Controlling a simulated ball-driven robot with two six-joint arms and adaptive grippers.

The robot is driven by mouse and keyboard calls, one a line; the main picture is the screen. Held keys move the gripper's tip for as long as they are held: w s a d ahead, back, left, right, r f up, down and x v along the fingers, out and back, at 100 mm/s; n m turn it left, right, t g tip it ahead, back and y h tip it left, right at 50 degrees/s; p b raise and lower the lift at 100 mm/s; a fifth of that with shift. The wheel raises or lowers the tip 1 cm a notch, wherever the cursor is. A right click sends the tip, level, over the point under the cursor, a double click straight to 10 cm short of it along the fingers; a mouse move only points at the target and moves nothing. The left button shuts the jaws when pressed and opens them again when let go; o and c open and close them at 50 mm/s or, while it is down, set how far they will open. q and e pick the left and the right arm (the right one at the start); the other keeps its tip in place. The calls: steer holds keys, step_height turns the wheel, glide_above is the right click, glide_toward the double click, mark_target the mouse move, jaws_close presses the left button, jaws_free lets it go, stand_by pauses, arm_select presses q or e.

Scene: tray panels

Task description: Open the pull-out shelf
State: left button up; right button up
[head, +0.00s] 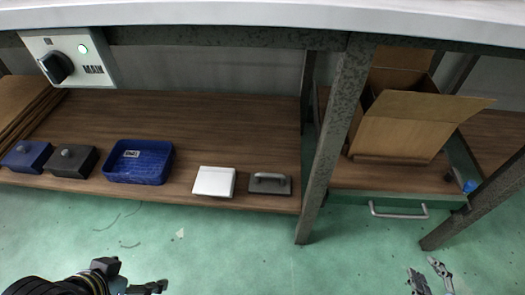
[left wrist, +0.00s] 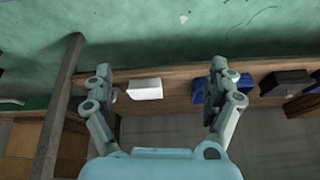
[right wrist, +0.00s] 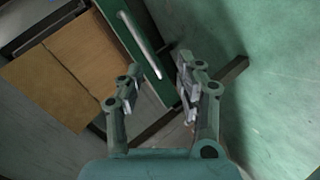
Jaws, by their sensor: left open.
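The pull-out shelf has a green front (head: 345,198) with a silver bar handle (head: 398,214), low under the bench at the right. Its front sits between the two bench legs and looks pushed in. My right gripper (head: 430,275) is in front of and below the handle in the head view, apart from it. In the right wrist view its fingers (right wrist: 158,72) are spread and empty, and the handle (right wrist: 142,45) shows beyond them. My left gripper (head: 138,280) is open and empty over the floor at the lower left; its spread fingers also show in the left wrist view (left wrist: 161,72).
An open cardboard box (head: 400,125) stands on the shelf. Metal bench legs (head: 335,130) (head: 485,200) flank it. On the left lower board are a blue tray (head: 138,165), a white box (head: 214,181) and a grey handled block (head: 270,184). The green floor in front is clear.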

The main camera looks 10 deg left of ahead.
mark_target(401, 215)
steer(key=shift+w+a+f+n+t+y+b, duration=0.25)
steer(key=shift+w+f+n+t+b, duration=0.5)
steer(key=shift+w+b, duration=1.6)
steer(key=shift+w+a+f+n+t+y+b, duration=0.1)
steer(key=shift+w+a+f+n+t+b, duration=0.7)
steer(key=shift+w+b, duration=1.5)
steer(key=shift+w+d+f+n+t+y+b, duration=0.15)
steer(key=shift+w+f+n+b, duration=0.3)
steer(key=shift+w+n+b, duration=1.8)
arm_select(q)
steer(key=t, duration=0.2)
steer(key=w+d+f+t+p, duration=0.1)
steer(key=t, duration=0.1)
steer(key=d+f+t, duration=0.1)
steer(key=t, duration=0.1)
steer(key=shift+w+d+t+h, duration=0.2)
steer(key=shift+w+t+h, duration=0.1)
steer(key=shift+h, duration=0.1)
arm_select(e)
steer(key=shift+w+m, duration=0.9)
steer(key=shift+m, duration=0.2)
arm_select(q)
steer(key=shift+r, duration=0.1)
arm_select(e)
jaws_close()
steer(key=shift+a, duration=0.1)
